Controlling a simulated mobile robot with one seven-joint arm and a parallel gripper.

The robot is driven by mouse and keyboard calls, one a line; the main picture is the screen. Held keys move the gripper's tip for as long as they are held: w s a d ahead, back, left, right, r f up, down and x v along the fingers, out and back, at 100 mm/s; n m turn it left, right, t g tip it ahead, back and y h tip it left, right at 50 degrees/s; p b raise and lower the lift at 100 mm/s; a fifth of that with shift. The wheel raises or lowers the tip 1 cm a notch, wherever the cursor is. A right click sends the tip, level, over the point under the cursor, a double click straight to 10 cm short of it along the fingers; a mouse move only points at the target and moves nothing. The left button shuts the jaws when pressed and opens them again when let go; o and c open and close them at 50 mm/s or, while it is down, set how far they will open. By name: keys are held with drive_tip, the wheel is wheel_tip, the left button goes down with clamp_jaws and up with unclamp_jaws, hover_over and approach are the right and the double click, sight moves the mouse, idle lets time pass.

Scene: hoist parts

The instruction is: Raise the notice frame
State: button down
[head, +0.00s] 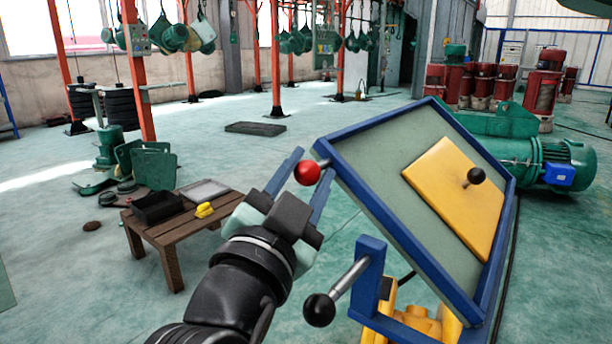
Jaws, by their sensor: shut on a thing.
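The notice frame (372,198) is a blue border around a grey-green board, tilted, at right of centre. A yellow panel (452,205) with a black knob (475,176) is on its face. A red ball knob (307,173) on a short metal stem stands at the frame's upper left edge. My gripper (311,166) reaches up from below, its two blue fingers on either side of the red knob, shut on it. The exact contact is partly hidden. A black-knobbed metal lever (337,290) joins a blue bracket (368,280) below the frame.
A yellow base (425,322) shows under the frame. A low wooden table (160,235) at left carries a dark tray (157,207) and a small yellow object (205,210). A green motor (535,162) lies behind the frame. Open floor (320,120) extends beyond the table.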

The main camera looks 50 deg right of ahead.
drive_tip(key=shift+a+r, duration=0.15)
drive_tip(key=shift+r, duration=0.3)
drive_tip(key=c, duration=0.6)
unclamp_jaws()
drive_tip(key=shift+o, duration=0.4)
drive_tip(key=shift+f, duration=0.1)
drive_tip(key=v, duration=1.3)
